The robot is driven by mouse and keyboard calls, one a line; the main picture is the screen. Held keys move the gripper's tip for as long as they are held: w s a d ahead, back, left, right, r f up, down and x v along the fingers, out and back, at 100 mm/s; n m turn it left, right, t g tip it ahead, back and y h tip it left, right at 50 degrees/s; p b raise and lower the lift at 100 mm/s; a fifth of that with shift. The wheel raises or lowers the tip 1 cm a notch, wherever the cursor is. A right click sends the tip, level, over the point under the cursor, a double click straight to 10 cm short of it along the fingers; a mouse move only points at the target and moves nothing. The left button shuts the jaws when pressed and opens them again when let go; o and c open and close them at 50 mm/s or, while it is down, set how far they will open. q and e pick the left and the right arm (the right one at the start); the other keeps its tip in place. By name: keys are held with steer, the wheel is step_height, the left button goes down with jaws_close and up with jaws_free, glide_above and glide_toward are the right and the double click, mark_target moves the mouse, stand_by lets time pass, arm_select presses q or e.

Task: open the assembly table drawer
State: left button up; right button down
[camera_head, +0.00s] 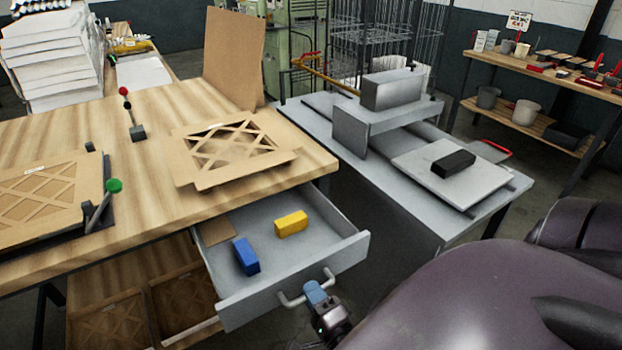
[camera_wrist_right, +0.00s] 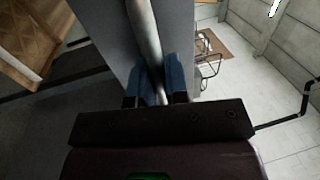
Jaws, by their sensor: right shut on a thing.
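The assembly table (camera_head: 60,135) has a pale wooden top. Its grey drawer (camera_head: 275,255) is pulled out toward me at the table's right end. Inside the drawer lie a blue block (camera_head: 246,256), a yellow block (camera_head: 291,223) and a flat brown piece (camera_head: 218,231). My right gripper (camera_head: 316,292) is at the drawer's front, with its blue fingers around the bar handle (camera_head: 291,300). In the right wrist view the fingers (camera_wrist_right: 162,80) are shut on the handle bar (camera_wrist_right: 143,28), with the grey drawer front behind it. My left gripper is not in view.
Filter frames (camera_head: 232,153) and a green-knobbed clamp (camera_head: 114,186) sit on the table top. A grey metal table (camera_head: 420,210) with a press-like fixture stands close to the drawer's right. Brown trays (camera_head: 120,325) are on a shelf below. A shelf unit (camera_head: 540,80) stands at the far right.

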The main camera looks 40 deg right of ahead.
steer(key=c, duration=1.2)
jaws_free()
steer(key=shift+c, duration=0.2)
steer(key=shift+o, duration=0.5)
steer(key=b+v, duration=0.1)
steer(key=v, duration=1)
steer(key=shift+w, duration=0.1)
